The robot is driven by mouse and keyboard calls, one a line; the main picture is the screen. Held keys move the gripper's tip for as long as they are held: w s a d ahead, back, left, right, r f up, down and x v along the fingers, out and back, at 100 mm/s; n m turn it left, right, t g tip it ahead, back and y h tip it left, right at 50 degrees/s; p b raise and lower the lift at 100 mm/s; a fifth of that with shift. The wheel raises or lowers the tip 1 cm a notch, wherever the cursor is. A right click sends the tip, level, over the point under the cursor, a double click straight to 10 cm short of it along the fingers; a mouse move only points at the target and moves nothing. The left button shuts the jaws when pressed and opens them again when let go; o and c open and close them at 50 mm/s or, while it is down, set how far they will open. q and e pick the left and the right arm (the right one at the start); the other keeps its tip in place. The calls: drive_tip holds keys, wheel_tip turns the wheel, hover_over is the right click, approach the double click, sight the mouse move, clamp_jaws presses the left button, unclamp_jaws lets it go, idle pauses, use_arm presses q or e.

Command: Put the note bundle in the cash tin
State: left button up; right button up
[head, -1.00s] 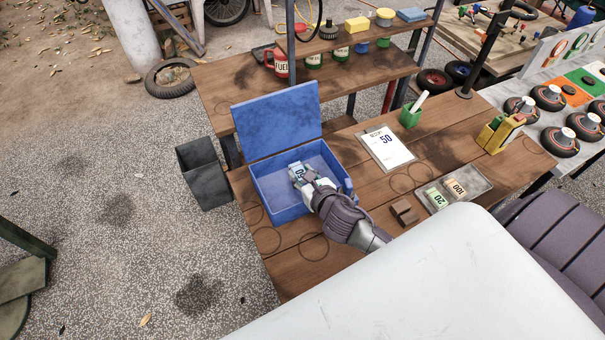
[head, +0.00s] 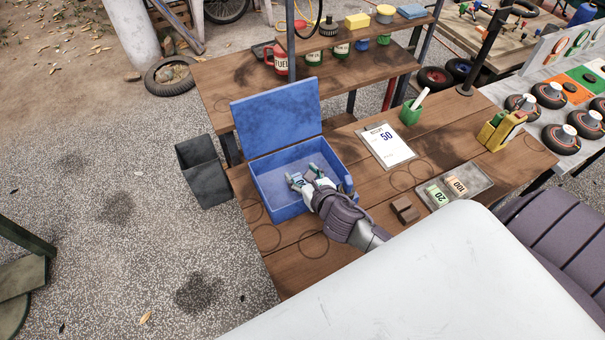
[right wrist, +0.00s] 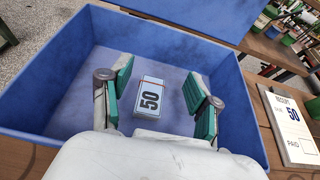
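The note bundle (right wrist: 149,98), pale with a dark 50 and a band, lies on the floor of the blue cash tin (head: 274,205). The tin is on the wooden table with its lid (head: 277,120) raised. My right gripper (head: 307,174) reaches into the tin from the front right. Its green-padded fingers are spread, with a gap on each side of the bundle in the right wrist view. In the head view, the fingers partly hide the bundle (head: 298,183). My left gripper is out of view.
A receipt clipboard (head: 387,147), a green cup (head: 410,114) and a brown block (head: 405,210) are right of the tin. A grey tray (head: 474,182) holds 20 and 100 bundles. A dark bin (head: 203,172) stands left of the table.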

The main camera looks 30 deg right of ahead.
drive_tip(key=shift+r, duration=0.35)
drive_tip(key=shift+r+p, duration=0.5)
drive_tip(key=shift+r, duration=0.05)
drive_tip(key=b+v, duration=0.2)
drive_tip(key=v, duration=0.9)
drive_tip(key=shift+s, duration=0.5)
drive_tip(key=shift+f, duration=0.15)
